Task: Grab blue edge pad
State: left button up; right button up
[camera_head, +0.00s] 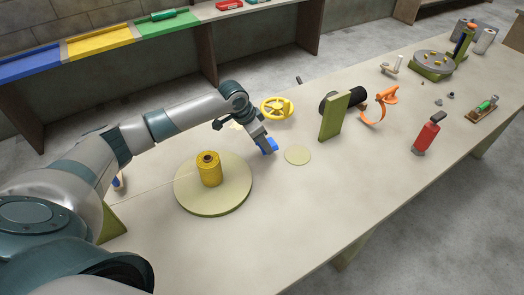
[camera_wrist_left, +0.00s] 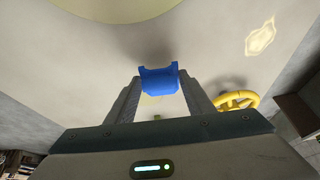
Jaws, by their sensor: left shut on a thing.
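Whether the pad touches the table is hard to tell. My right gripper is not in view.
A round pale board (camera_head: 240,198) with a yellow spool (camera_head: 209,170) lies left of the pad. A small pale disc (camera_head: 297,155) lies just right of it. A yellow handwheel (camera_head: 277,108) and a green upright plate (camera_head: 334,116) stand behind. The table's front middle is clear.

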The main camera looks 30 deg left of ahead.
pick_arm(q)
jog(key=s+d+r+b, duration=0.3)
jog(key=d+r, duration=0.3)
jog(key=d, duration=0.5)
jog(key=shift+s+r, duration=0.15)
jog(key=shift+r, duration=0.15)
jog(key=shift+d, duration=0.1)
